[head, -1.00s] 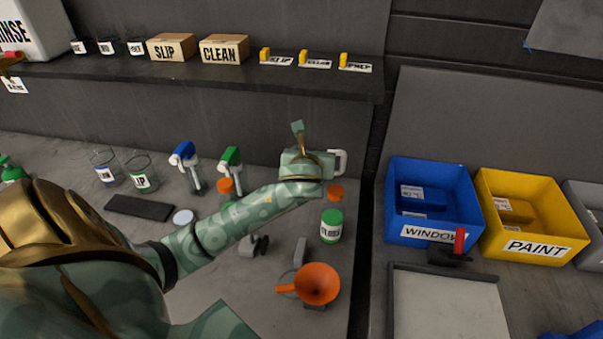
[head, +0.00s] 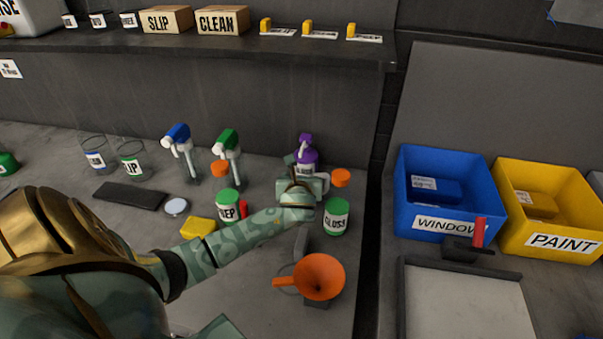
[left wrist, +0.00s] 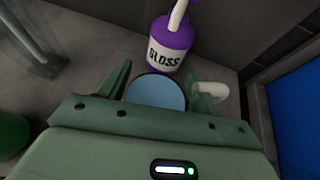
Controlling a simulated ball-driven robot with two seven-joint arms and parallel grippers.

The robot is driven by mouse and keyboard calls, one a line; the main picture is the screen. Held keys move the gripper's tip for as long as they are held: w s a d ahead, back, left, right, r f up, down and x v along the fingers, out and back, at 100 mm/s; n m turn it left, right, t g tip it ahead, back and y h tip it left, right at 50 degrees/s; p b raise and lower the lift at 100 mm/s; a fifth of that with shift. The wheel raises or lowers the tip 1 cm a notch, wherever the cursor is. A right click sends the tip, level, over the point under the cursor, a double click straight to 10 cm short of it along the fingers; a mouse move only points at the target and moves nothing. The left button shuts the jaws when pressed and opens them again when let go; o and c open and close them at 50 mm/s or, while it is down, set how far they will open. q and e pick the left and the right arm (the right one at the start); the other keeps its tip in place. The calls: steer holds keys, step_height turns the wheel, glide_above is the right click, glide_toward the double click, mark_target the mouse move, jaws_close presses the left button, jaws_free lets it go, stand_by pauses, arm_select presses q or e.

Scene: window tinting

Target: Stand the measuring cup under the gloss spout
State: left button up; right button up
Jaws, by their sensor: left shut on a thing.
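The gloss bottle (head: 306,158) is purple with a white GLOSS label and stands upright on the bench; it also shows in the left wrist view (left wrist: 172,45), its white spout cut off by the top edge. My left gripper (head: 298,186) is shut on the measuring cup, close in front of the bottle. In the left wrist view the cup (left wrist: 157,92) has a pale blue round opening and a white handle to the right, between my fingers (left wrist: 160,85). My gripper mostly hides the cup in the head view. I cannot tell whether its base touches the bench.
A green-lidded GLOSS jar (head: 336,217) stands just right of my left gripper, with an orange cap (head: 341,177) behind it. A green-lidded jar (head: 228,204) stands left. An orange funnel (head: 319,277) is in front. Blue (head: 425,210) and yellow (head: 550,215) bins stand right.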

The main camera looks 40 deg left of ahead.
mark_target(301, 162)
arm_select(q)
steer(key=shift+w+a, duration=0.45)
steer(key=shift+w, duration=0.1)
steer(key=w+a+b, duration=0.1)
steer(key=w+a, duration=0.1)
steer(key=w, duration=0.1)
steer(key=shift+a+b, duration=0.3)
steer(key=shift+d+f, duration=0.1)
steer(key=shift+f, duration=0.6)
steer(key=shift+s+r, duration=0.1)
steer(key=o, duration=1.1)
steer(key=shift+c, duration=0.2)
